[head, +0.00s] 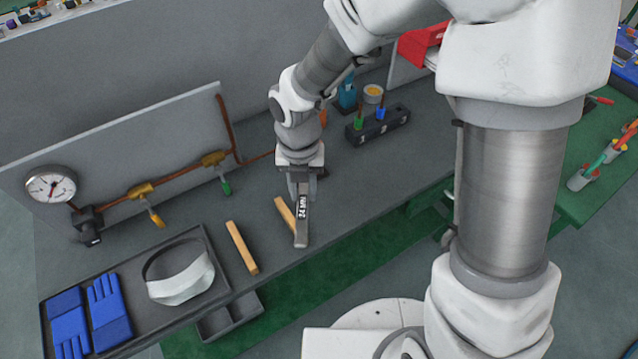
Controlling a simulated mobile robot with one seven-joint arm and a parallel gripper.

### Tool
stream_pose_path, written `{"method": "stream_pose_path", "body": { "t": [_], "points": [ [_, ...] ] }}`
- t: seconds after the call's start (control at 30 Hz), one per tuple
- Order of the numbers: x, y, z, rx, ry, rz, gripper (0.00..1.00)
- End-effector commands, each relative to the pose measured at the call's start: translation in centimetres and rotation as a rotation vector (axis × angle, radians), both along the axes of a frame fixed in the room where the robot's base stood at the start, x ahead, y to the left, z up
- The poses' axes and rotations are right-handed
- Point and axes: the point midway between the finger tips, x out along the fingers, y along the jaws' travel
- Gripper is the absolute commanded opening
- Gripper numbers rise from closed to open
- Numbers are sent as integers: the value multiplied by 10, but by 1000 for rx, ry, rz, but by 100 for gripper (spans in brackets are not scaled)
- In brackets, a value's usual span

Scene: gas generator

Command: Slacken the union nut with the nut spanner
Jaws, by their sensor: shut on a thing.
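My gripper (304,182) points down over the right-hand part of the bench and is shut on the grey nut spanner (302,228). The spanner's label reads "24 MN", and its lower end hangs towards the bench's front edge. Whether it touches the bench I cannot tell. A copper pipe (178,175) with brass fittings runs along the upright panel at the left, far from my gripper. It carries a round gauge (51,186) and a dark regulator body (88,222). Which fitting is the union nut is too small to tell.
Two wooden strips (242,248) lie on the bench (255,205), one partly behind the spanner. A tray (207,252) with blue gloves (107,315) and a white visor (180,275) is at the front left. A dark rack (378,127) stands behind right. Bench between strips and pipe is clear.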

Motion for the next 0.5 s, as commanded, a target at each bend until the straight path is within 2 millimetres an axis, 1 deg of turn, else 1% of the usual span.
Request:
{"method": "stream_pose_path", "body": {
  "t": [0.03,0.13,0.5],
  "points": [
    [-3,3,-1,2,-2,-1,0],
    [-5,6,0,5,-2,-7,0],
    [-6,6,2,6,-1,-9,0]
  ]
}}
